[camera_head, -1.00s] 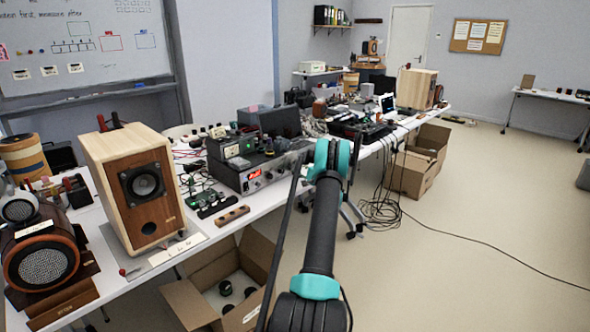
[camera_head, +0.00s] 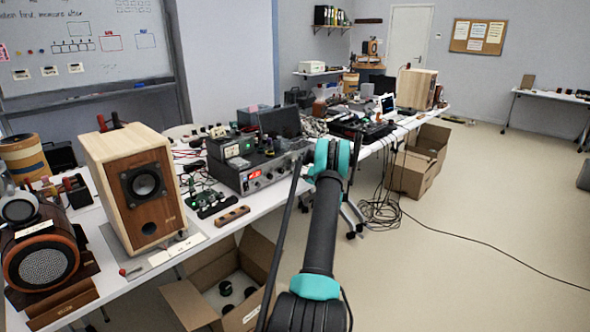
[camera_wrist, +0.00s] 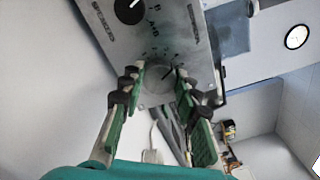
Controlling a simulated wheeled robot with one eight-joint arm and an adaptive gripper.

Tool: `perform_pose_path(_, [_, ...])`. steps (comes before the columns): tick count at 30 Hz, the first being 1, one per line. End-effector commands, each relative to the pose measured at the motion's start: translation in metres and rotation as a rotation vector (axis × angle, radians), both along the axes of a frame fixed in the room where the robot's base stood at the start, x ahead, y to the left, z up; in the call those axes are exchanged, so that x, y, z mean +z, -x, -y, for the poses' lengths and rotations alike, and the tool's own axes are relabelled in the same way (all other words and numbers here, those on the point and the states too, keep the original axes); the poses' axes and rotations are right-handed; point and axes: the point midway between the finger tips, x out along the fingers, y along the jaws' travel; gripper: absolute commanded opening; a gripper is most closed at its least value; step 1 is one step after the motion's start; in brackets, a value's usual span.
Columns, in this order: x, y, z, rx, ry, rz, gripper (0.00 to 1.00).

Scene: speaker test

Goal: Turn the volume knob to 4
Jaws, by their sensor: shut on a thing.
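The volume knob (camera_wrist: 156,84) is a round silver knob with a dark pointer line on a silver front panel (camera_wrist: 160,25), seen in the wrist view. Tick marks and small characters ring it, too blurred to read. My gripper (camera_wrist: 159,76) has its two green-padded fingers on either side of this knob, shut on it. In the head view, the amplifier (camera_head: 243,182) with a red display sits on the bench. My arm reaches to its right end and hides the gripper and the knob there.
A black knob (camera_wrist: 130,9) is on the same panel. A wooden speaker (camera_head: 132,190) stands left on the white bench. A small wooden block (camera_head: 232,215) and a circuit board (camera_head: 212,202) lie before the amplifier. An open cardboard box (camera_head: 190,302) is below. Floor at right is mostly clear.

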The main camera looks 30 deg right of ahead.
Motion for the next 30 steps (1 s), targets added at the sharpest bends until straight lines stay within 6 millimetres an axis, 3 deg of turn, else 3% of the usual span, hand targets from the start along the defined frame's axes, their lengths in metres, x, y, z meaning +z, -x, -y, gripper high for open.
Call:
perform_pose_path(8, [-0.001,0.001,0.002,-0.003,0.002,-0.001,0.02])
perform_pose_path(9, [-0.001,0.001,0.002,-0.003,0.002,-0.001,0.36])
perform_pose_path(13, [-0.001,0.001,0.001,-0.002,0.002,0.0,0.52])
perform_pose_path(23, [0.0,0.002,0.001,-0.001,0.001,0.0,0.52])
perform_pose_path(30, [0.0,0.032,0.013,-0.004,0.001,0.0,0.52])
